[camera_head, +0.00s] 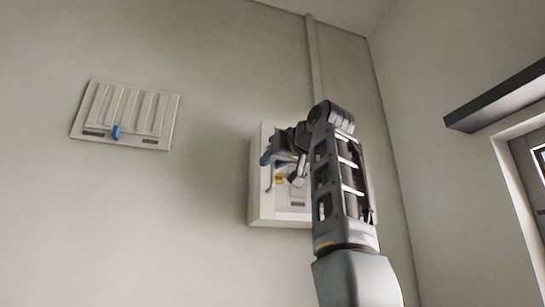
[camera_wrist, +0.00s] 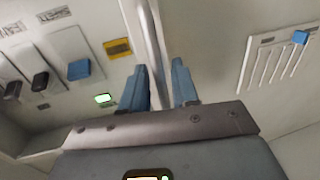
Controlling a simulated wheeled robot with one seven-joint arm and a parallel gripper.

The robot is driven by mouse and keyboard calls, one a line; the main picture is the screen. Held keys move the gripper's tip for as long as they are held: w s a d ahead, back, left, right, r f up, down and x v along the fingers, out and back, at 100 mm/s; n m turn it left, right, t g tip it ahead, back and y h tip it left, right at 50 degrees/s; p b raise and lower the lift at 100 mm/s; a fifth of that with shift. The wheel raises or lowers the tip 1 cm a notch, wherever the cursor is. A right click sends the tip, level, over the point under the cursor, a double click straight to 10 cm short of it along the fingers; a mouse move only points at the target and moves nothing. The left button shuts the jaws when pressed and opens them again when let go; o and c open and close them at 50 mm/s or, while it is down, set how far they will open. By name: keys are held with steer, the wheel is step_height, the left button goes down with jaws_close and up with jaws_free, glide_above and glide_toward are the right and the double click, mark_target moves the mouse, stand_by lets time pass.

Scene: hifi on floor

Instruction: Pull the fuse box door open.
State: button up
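The fuse box (camera_head: 256,190) is a pale box on the wall, partly hidden behind my arm in the head view. Its face shows in the wrist view with black switches, a blue switch (camera_wrist: 79,70), a yellow label and a green display. A grey bar handle (camera_head: 269,180) stands at its left side; it also runs down between my fingers in the wrist view (camera_wrist: 150,35). My gripper (camera_wrist: 162,80) has blue fingers, one on each side of the bar, with a gap visible on the right. The door looks shut, though my arm covers much of it.
A ribbed white wall panel (camera_head: 125,113) with a blue tab is to the left, also in the wrist view (camera_wrist: 275,60). A vertical conduit (camera_head: 314,60) rises above the box. A dark bar (camera_head: 495,97) above a door frame is at the right. The wall between panel and box is bare.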

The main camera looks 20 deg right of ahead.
steer(key=shift+w, duration=0.35)
steer(key=shift+c, duration=0.3)
jaws_close()
